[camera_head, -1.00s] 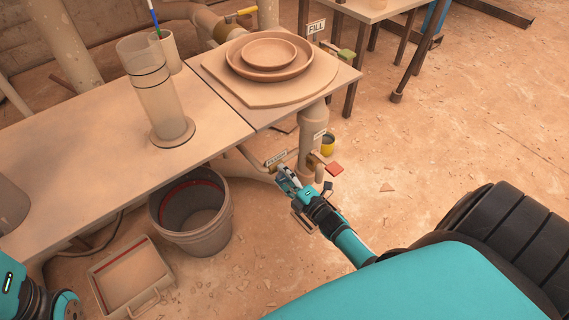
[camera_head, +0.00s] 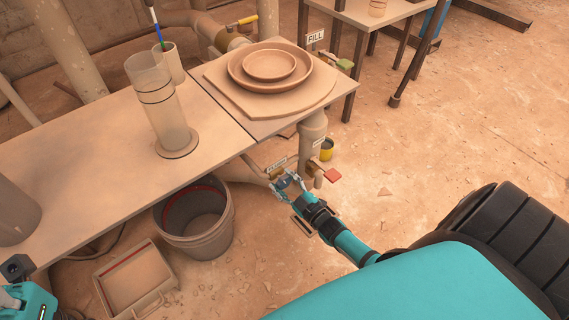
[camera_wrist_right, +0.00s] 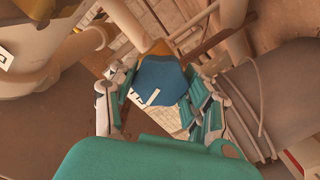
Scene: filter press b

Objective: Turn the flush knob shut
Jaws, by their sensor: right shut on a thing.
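The flush knob (camera_wrist_right: 162,82) is a blue, faceted knob with a white mark near its lower edge in the right wrist view. My right gripper (camera_wrist_right: 160,100) has one finger on each side of it and is shut on it. In the head view the right gripper (camera_head: 287,181) is at the pipework below the table corner, beside a small label (camera_head: 276,164); the fingers mostly hide the knob there. Part of my left arm (camera_head: 28,300) shows at the lower left edge; its fingers are not in view.
A grey bucket (camera_head: 200,240) and a tray (camera_head: 135,280) stand on the floor to the left. The table (camera_head: 90,155) overhangs. Floor to the right is mostly clear.

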